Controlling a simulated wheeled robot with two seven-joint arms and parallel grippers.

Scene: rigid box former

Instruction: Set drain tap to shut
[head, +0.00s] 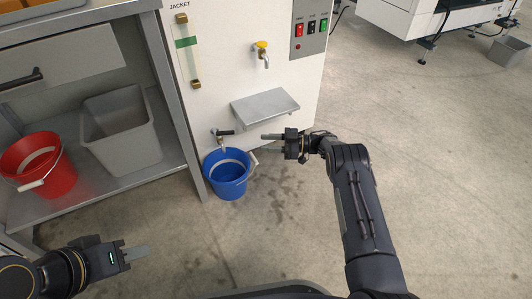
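A drain tap (224,140) with a black lever sticks out low on the white cabinet panel, its spout over a blue bucket (229,189). The lever appears to point sideways to the right, across the spout. My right gripper (264,143) is to the right of the tap, its fingers pointing left towards the lever. The two fingers stand apart with nothing between them, and a gap shows between them and the lever.
A metal shelf (264,106) juts out above my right gripper. A yellow-knobbed tap (262,52) and a switch panel (310,28) are higher on the cabinet. A red bucket (38,165) and a grey bin (120,130) stand on the bench's lower shelf.

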